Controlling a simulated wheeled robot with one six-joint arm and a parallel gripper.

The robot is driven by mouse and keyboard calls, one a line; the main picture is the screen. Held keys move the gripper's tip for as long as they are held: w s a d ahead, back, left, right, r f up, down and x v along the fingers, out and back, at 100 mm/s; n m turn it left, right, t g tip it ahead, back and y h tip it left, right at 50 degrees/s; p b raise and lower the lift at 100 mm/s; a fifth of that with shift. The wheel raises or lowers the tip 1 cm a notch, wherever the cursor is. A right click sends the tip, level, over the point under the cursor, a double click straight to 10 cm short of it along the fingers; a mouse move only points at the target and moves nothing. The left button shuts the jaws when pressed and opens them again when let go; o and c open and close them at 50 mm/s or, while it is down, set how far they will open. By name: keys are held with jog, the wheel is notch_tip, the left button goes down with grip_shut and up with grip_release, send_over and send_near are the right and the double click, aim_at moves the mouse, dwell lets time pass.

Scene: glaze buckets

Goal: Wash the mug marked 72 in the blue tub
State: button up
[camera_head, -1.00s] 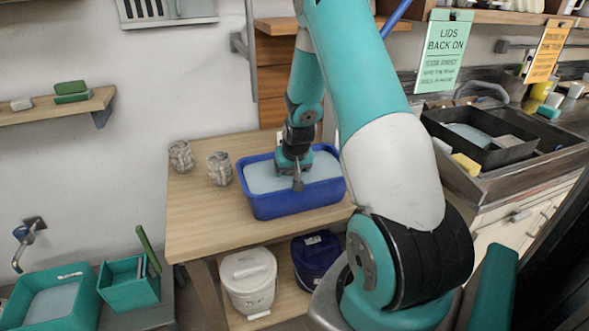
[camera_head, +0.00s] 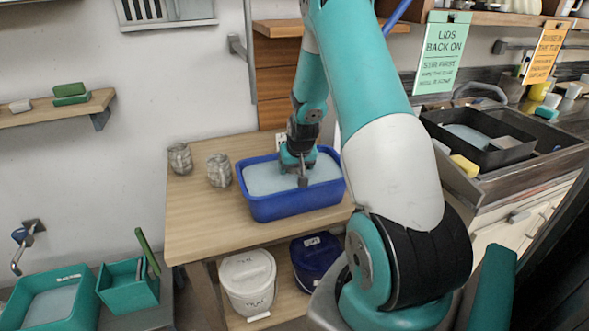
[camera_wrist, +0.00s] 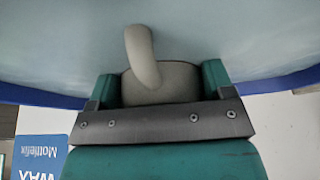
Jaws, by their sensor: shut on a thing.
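The blue tub (camera_head: 285,207) stands on the wooden table and holds pale, cloudy liquid. My gripper (camera_head: 299,166) points down inside the tub's outline, low over the liquid. In the wrist view my gripper (camera_wrist: 160,86) is shut on a grey-beige mug (camera_wrist: 178,82), whose curved handle sticks out toward the liquid. The mug seems to be at or in the liquid; how deep I cannot tell. In the head view only a small grey part of it (camera_head: 304,180) shows below the gripper. No number is visible on the mug.
Two glass jars (camera_head: 219,170) (camera_head: 180,158) stand left of the tub on the table (camera_head: 205,220). A white lidded bucket (camera_head: 247,280) and a dark blue one (camera_head: 316,258) sit on the shelf below. A dark sink tray (camera_head: 480,150) is at right.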

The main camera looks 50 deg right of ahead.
notch_tip(320, 180, up, 9)
jog(key=p, duration=0.5)
jog(key=shift+f, duration=0.15)
jog(key=shift+p, duration=0.35)
dwell(1.8)
notch_tip(320, 180, up, 5)
jog(key=p, duration=0.3)
jog(key=shift+f, duration=0.2)
